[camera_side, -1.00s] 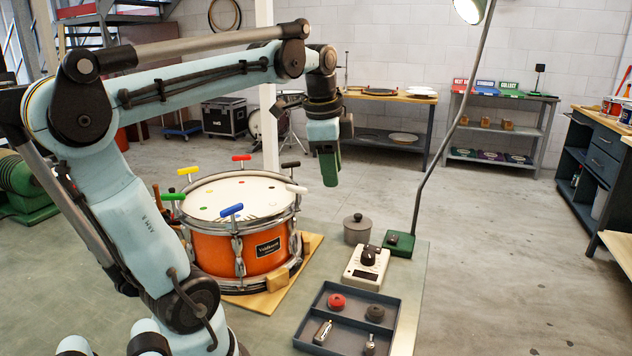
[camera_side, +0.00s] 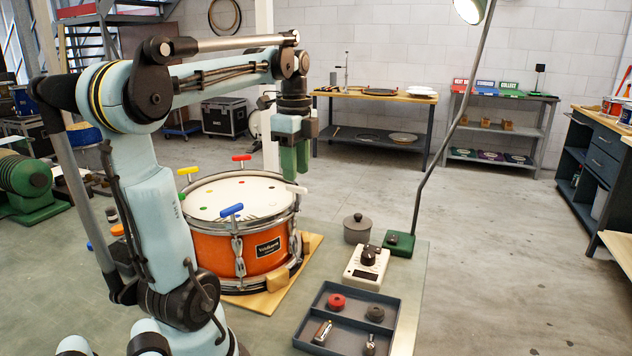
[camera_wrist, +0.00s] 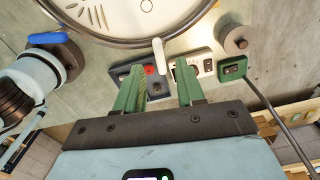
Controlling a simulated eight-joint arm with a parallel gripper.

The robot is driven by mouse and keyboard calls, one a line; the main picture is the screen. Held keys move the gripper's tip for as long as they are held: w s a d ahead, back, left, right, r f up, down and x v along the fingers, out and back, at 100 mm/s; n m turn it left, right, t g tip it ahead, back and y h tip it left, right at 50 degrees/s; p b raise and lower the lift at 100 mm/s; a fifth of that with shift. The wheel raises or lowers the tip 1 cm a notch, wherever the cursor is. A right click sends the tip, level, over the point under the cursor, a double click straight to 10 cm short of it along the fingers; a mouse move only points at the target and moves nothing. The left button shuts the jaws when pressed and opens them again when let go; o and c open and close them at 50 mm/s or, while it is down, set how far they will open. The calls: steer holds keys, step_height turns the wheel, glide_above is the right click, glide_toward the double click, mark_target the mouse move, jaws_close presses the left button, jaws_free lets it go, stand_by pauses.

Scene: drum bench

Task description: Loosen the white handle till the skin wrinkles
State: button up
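The orange drum (camera_side: 215,253) with its white skin (camera_side: 222,196) stands on a wooden board. The white handle (camera_side: 298,188) sticks out at the right of the rim, just below my gripper (camera_side: 296,172). My gripper's green fingers point down, open and empty. In the wrist view the white handle (camera_wrist: 158,55) shows in the gap between the two fingertips (camera_wrist: 159,69), near their ends. I cannot tell whether it is at their depth. Red (camera_side: 241,158), yellow (camera_side: 188,171) and blue (camera_side: 231,210) handles stand around the rim.
A dark tray (camera_side: 323,294) with knobs and small parts lies at the front right. Beside the drum stand a white dial box (camera_side: 364,272), a lidded grey pot (camera_side: 357,234) and a lamp with a green base (camera_side: 399,244).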

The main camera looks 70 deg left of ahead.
mark_target(296, 186)
steer(key=shift+f, duration=2.6)
jaws_close()
